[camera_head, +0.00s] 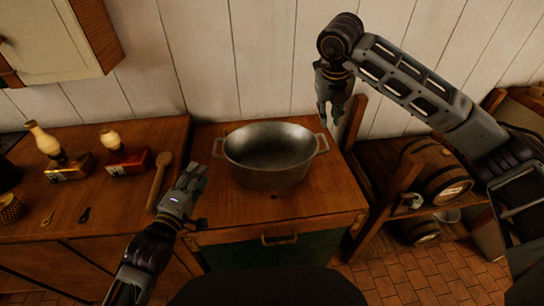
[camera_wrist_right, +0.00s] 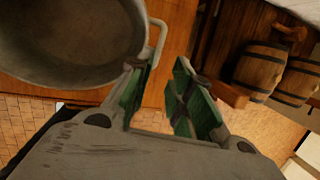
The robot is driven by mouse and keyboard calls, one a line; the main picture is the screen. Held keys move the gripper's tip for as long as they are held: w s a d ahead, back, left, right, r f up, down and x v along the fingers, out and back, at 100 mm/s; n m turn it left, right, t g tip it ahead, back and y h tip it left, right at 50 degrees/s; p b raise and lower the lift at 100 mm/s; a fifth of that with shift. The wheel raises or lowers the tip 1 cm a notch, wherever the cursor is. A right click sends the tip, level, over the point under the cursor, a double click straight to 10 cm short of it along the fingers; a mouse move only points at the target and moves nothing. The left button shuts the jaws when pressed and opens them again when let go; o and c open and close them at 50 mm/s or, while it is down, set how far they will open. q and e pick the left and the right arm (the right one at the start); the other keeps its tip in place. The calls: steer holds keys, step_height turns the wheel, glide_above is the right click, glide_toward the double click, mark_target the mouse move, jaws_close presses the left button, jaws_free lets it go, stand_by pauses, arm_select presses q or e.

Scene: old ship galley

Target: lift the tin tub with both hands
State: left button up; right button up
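A grey oval tin tub (camera_head: 270,174) stands upright on a wooden cabinet top, with a loop handle at its left end (camera_head: 218,148) and another at its right end (camera_head: 322,143). My left gripper (camera_head: 196,172) is just left of and nearer than the left handle, apart from it; its finger gap is not clear. My right gripper (camera_head: 333,118) points down above the right handle. In the right wrist view the right gripper (camera_wrist_right: 160,78) is open and empty. The tub (camera_wrist_right: 75,45) and its handle (camera_wrist_right: 158,40) show there beyond the fingertips, the handle in line with the gap.
A wooden spoon (camera_head: 158,180), two bottle-like items on bases (camera_head: 124,160) and small utensils lie on the counter at left. Barrels (camera_head: 437,175) sit on a rack at right. A wall cupboard (camera_head: 55,40) hangs at upper left. The cabinet top before the tub is clear.

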mark_target(215, 145)
steer(key=shift+s, duration=0.1)
arm_select(q)
steer(key=shift+w, duration=0.25)
arm_select(e)
steer(key=shift+f, duration=0.2)
